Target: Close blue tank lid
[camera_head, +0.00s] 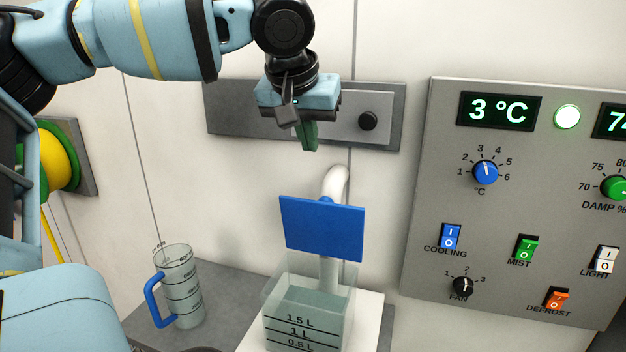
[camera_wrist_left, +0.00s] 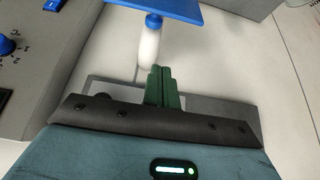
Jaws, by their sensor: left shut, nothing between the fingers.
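The blue tank lid (camera_head: 321,228) stands raised above the clear tank (camera_head: 307,317), which has litre marks and holds liquid. The lid looks tilted up and apart from the tank's top. My left gripper (camera_head: 308,140) is above the lid, in front of the grey wall plate, with its green fingers pointing down, shut and empty. In the left wrist view the shut green fingers (camera_wrist_left: 163,87) show below the blue lid (camera_wrist_left: 175,8), with a gap between them. My right gripper is not in view.
A white pipe (camera_head: 335,182) rises behind the lid. A measuring jug with a blue handle (camera_head: 178,285) stands left of the tank. A control panel (camera_head: 520,200) fills the right wall. A yellow-green reel (camera_head: 58,158) is at the left.

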